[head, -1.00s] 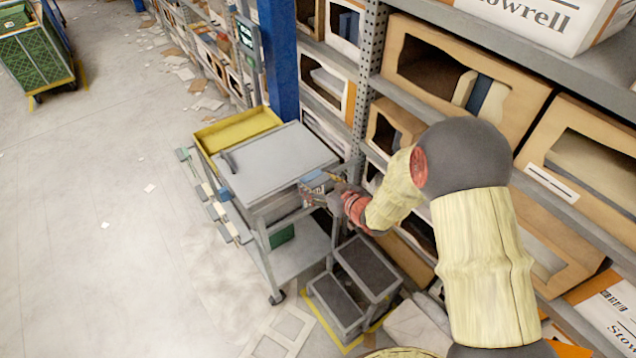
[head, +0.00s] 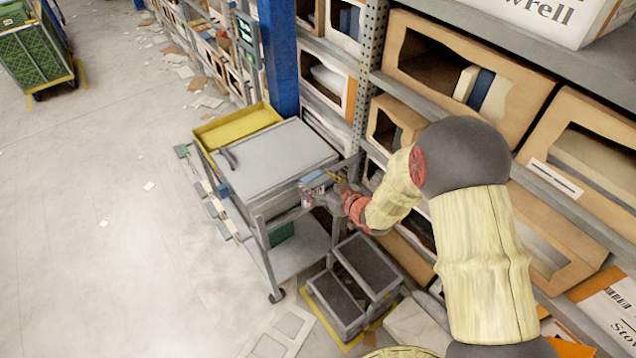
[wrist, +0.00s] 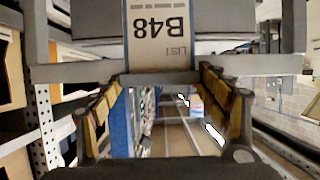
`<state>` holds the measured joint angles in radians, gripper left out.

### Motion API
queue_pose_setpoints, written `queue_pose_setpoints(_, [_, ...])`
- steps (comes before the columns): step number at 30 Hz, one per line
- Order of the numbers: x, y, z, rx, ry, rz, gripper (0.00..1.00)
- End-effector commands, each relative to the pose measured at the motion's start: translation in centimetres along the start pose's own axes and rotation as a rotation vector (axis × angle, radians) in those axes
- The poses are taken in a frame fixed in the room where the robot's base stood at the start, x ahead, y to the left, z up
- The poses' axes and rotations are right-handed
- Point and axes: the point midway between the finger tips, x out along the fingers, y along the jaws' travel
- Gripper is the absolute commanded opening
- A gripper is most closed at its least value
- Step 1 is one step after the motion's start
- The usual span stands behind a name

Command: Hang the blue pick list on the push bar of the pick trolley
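The pick list (wrist: 158,28), a pale card printed "B48" and "LIST", shows upside down in the wrist view. It lies across the trolley's grey push bar (wrist: 80,72); how it is hooked on cannot be seen. In the head view the list's blue part (head: 312,176) is at the near right end of the pick trolley (head: 270,160), just left of my gripper (head: 326,190). In the wrist view my gripper (wrist: 160,98) is open, its yellow-padded fingers apart on either side below the list, with a clear gap between them.
Racks with open cartons (head: 460,75) stand close along the right. A grey step stool (head: 355,280) is on the floor below my gripper. A yellow tray (head: 238,127) sits at the trolley's far end. The floor to the left is mostly clear, with scattered paper.

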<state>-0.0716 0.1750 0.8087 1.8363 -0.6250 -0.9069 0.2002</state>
Motion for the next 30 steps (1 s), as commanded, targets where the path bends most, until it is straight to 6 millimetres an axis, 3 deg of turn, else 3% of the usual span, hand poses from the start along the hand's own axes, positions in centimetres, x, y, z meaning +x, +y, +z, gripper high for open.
queue_pose_setpoints(8, [0.0, 0.0, 0.0, 0.0, 0.0, 0.0, 0.92])
queue_pose_setpoints(20, [-0.4, 0.0, 0.0, 0.0, -0.001, 0.0, 0.93])
queue_pose_setpoints(26, [-3.1, 0.1, 0.0, 0.0, 0.0, 0.002, 0.93])
queue_pose_setpoints(30, [-6.1, 0.1, 0.0, 0.0, 0.0, 0.003, 0.93])
